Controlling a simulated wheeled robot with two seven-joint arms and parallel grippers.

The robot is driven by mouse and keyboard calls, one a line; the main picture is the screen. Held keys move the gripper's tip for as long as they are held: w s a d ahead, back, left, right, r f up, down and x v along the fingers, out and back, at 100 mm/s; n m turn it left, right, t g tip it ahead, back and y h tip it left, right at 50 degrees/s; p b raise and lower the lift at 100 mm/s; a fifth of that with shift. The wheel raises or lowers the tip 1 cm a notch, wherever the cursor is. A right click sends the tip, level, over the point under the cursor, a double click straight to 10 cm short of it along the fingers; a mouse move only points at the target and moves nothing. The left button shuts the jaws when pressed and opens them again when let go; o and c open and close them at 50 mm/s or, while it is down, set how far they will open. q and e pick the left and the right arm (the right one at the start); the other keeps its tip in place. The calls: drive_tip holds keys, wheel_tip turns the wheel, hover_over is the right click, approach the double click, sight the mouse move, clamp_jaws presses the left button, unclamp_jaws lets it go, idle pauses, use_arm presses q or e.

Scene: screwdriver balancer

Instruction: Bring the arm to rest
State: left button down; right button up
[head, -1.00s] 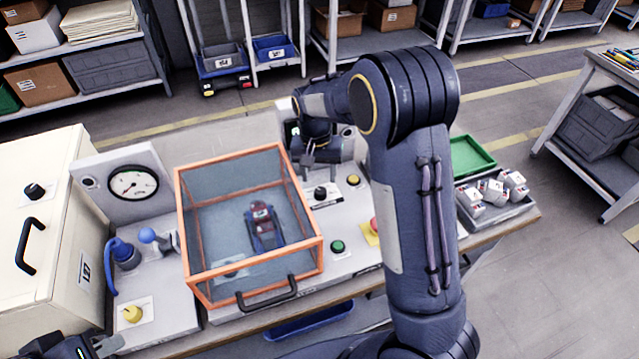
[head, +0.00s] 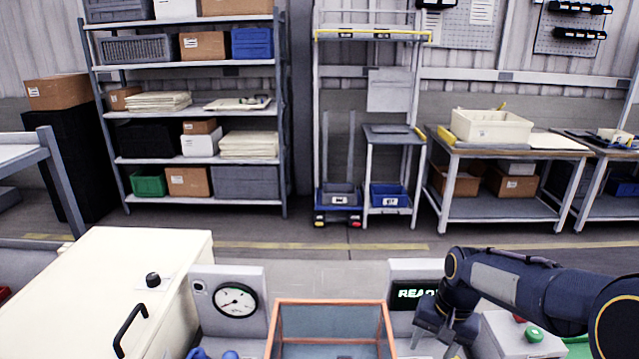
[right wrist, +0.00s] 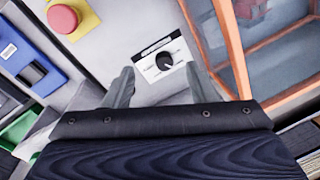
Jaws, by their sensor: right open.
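My right arm comes in from the right in the head view. Its gripper (head: 442,332) hangs over the bench in front of a display panel (head: 408,270) whose lit text is partly covered. The right wrist view shows the same gripper (right wrist: 163,82) open, nothing between its fingers. Beyond the fingertips is a black rotary knob (right wrist: 164,62) on a white plate. I cannot tell the height above it. The orange-framed clear box (head: 333,303) stands left of the gripper, apart from it, and is cut off by the frame. My left gripper is not in view.
A pressure gauge (head: 235,301) and a cream cabinet (head: 110,275) stand left of the box. A red button (right wrist: 64,18) on yellow and a blue device (right wrist: 30,65) show in the right wrist view. Shelves (head: 185,110) and tables are at the back; the floor between is clear.

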drive_tip(key=s+a+r+n+t+y, duration=0.1)
drive_tip(key=s+r+n+t, duration=0.1)
drive_tip(key=s, duration=0.9)
drive_tip(key=s+a+r+n+t+y, duration=0.1)
drive_tip(key=s+a+r+n+t, duration=0.1)
drive_tip(key=s, duration=0.9)
drive_tip(key=shift+s+a+r+t, duration=0.3)
drive_tip(key=shift+s+r+t, duration=0.1)
drive_tip(key=shift+r+t, duration=0.35)
